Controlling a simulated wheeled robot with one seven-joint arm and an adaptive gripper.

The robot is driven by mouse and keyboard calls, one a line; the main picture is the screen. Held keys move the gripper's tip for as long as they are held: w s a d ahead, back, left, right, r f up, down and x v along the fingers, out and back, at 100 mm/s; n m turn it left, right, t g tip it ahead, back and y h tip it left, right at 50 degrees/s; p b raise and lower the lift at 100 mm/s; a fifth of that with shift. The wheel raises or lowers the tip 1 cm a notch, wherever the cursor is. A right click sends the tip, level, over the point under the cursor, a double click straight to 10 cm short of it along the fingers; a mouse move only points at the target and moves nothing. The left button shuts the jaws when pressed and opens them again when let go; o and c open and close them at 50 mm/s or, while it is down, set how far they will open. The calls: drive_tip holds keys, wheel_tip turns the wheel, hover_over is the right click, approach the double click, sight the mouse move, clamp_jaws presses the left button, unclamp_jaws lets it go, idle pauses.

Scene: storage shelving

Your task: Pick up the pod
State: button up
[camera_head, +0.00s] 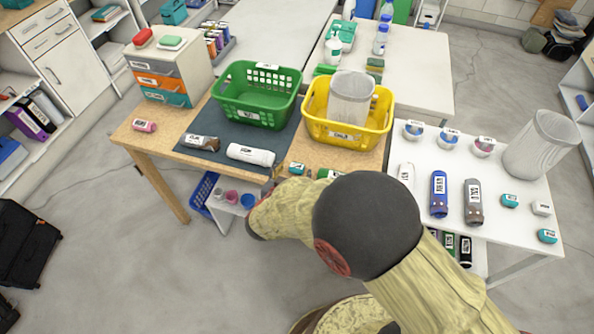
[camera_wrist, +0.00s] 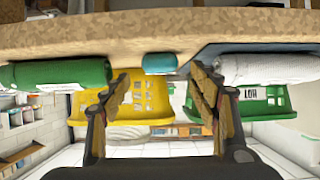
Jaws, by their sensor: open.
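A small teal pod (camera_head: 297,168) lies near the front edge of the wooden table (camera_head: 158,147). In the wrist view, which appears upside down, the teal pod (camera_wrist: 159,64) shows between my fingertips in the picture, just beyond the table edge. My gripper (camera_wrist: 160,75) is open, with nothing held between its fingers. I cannot tell how far the fingers are from the pod. In the head view my own arm hides most of the gripper.
A white cylinder (camera_head: 250,155) and a green bottle (camera_wrist: 55,74) flank the pod. Green (camera_head: 255,97) and yellow (camera_head: 346,131) baskets stand behind. More small teal items, including one at the right edge (camera_head: 547,236), lie on the white table. Open floor lies left.

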sight(297, 168)
drive_tip(key=shift+b+x, duration=0.35)
drive_tip(key=shift+x, duration=0.95)
drive_tip(key=c, duration=0.3)
drive_tip(key=c, duration=0.8)
drive_tip(key=shift+o, duration=0.2)
